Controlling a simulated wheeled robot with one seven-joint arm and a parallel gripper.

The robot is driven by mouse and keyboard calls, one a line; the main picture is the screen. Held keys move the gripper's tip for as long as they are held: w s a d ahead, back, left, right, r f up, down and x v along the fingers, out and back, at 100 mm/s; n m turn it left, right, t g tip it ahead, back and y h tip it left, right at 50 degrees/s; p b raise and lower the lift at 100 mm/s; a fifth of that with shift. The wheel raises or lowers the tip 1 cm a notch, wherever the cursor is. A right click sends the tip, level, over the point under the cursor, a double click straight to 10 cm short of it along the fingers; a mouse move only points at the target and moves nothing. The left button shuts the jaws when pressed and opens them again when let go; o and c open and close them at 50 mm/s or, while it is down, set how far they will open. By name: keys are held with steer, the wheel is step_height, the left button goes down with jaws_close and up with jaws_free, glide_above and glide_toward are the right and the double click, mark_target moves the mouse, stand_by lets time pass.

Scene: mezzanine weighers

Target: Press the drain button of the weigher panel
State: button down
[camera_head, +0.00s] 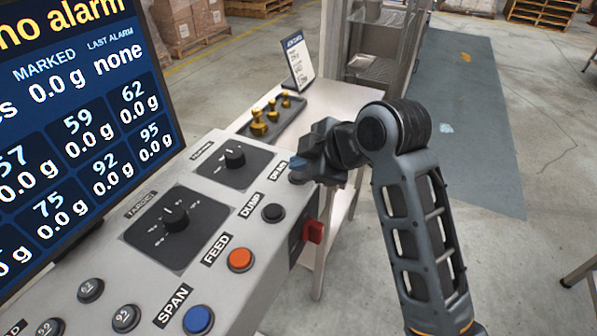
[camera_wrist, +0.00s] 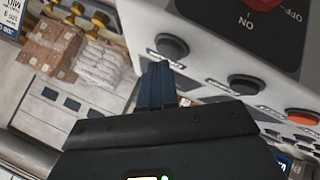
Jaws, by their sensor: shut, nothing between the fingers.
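The weigher panel (camera_head: 213,280) is a light grey sloped box with labelled buttons. The DRAIN label (camera_head: 278,171) shows at its far right corner; in the head view my gripper hides the button beside it. In the wrist view a dark round button (camera_wrist: 172,46), seemingly the drain button, lies just past my fingertips. My gripper (camera_head: 299,173) is shut and empty over that corner; its dark blue fingers (camera_wrist: 156,70) also show in the wrist view. I cannot tell whether the fingertips touch the button.
The black DUMP button (camera_head: 273,213), orange FEED button (camera_head: 240,260) and blue SPAN button (camera_head: 198,320) line the panel's near edge. A red switch (camera_head: 314,231) sticks out from its side. Behind stands a table (camera_head: 330,105) with a tray of brass weights (camera_head: 259,122). Open floor lies right.

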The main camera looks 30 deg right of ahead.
mark_target(301, 176)
steer(key=shift+f, duration=0.45)
stand_by(0.6)
steer(key=shift+r, duration=0.2)
steer(key=shift+r+p, duration=0.7)
steer(key=shift+p, duration=0.1)
step_height(301, 176, up, 2)
steer(key=shift+r+p, duration=0.1)
steer(key=shift+p, duration=0.45)
steer(key=shift+r, duration=1.4)
